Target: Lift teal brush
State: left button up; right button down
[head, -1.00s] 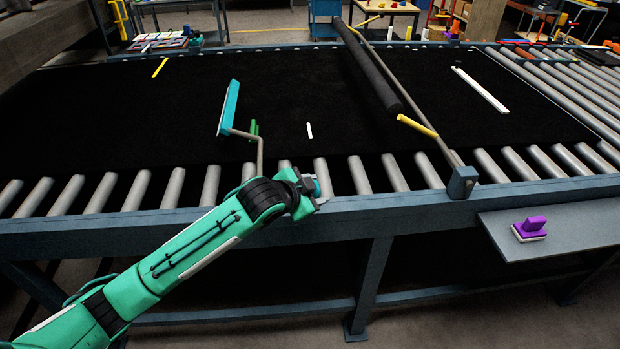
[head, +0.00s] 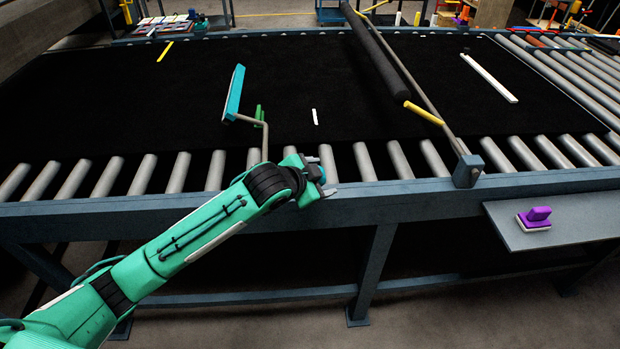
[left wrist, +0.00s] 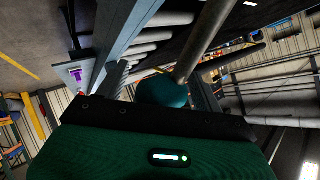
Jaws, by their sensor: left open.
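The teal brush (head: 234,93) is at the left on the black belt. Its long teal head is tilted, and a bent grey rod runs from it towards the near rollers. The rod's lower end is hidden behind my left arm. My left gripper (head: 323,180) is open above the near frame rail, to the right of the rod. In the left wrist view a rounded teal end (left wrist: 163,92) with a grey rod (left wrist: 205,40) shows just beyond the gripper body; I cannot tell whether it lies between the fingers. My right gripper is not in view.
A purple-handled block (head: 535,218) sits on a side shelf (head: 580,226) at the right. A dark roll (head: 383,62) with a yellow handle and a grey bar cross the belt. A green piece (head: 259,115) stands by the brush rod. Grey rollers (head: 405,165) line the near edge.

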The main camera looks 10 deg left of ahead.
pick_arm(q)
jog(key=b+v, duration=0.3)
jog(key=v, duration=1)
jog(key=shift+b, duration=0.4)
jog(key=shift+s+r, duration=0.1)
jog(key=shift+s, duration=0.05)
